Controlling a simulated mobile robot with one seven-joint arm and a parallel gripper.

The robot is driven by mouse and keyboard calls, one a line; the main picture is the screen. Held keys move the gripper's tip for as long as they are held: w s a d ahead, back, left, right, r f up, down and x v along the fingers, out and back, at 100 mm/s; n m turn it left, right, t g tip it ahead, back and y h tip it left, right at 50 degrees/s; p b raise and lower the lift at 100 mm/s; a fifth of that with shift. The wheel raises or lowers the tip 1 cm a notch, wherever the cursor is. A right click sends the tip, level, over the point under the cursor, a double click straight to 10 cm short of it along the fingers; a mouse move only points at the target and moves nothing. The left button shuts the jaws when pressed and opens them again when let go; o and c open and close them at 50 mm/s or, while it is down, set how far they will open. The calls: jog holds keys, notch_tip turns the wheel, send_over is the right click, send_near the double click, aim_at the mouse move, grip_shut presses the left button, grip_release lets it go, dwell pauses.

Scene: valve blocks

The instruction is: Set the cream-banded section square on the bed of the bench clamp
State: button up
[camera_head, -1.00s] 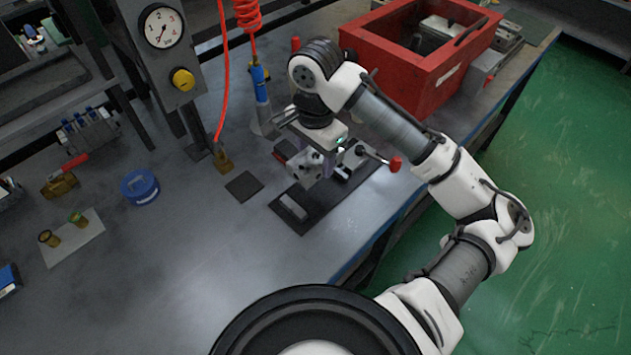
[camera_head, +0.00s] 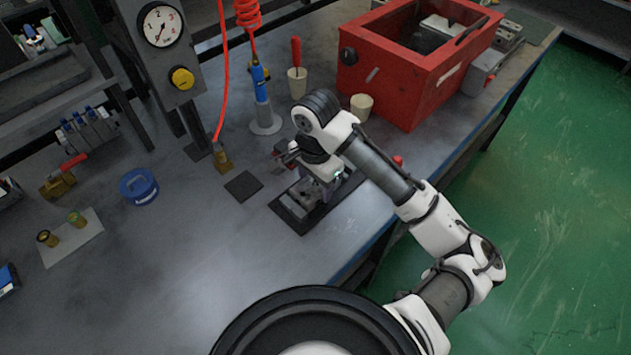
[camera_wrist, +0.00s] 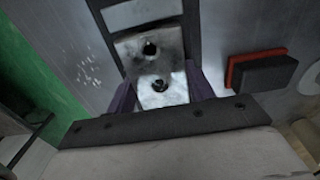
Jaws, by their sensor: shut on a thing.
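My gripper (camera_head: 320,187) is over the bench clamp (camera_head: 296,208), which stands on a black plate (camera_head: 318,219) near the bench's front edge. In the wrist view, the purple fingers of my gripper (camera_wrist: 162,92) are shut on a bright metal block with a dark round hole, taken to be the section (camera_wrist: 172,97). A greyer metal face with another hole lies just beyond it; I cannot tell whether it is part of the same piece. No cream band shows. My fingers and wrist hide most of the clamp bed, so contact with the bed cannot be told.
A red-and-black block (camera_wrist: 262,70) lies right of the gripper in the wrist view. A red box (camera_head: 405,75), two cream cups (camera_head: 361,107) and a blue-handled tool (camera_head: 261,90) stand behind. A dark pad (camera_head: 243,186) lies left.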

aim_at(316, 183)
jog(key=shift+f, duration=0.2)
jog(key=o, duration=1.3)
jog(key=shift+r, duration=0.1)
notch_tip(316, 183, up, 12)
jog(key=shift+r+p, duration=0.15)
jog(key=shift+p, duration=0.2)
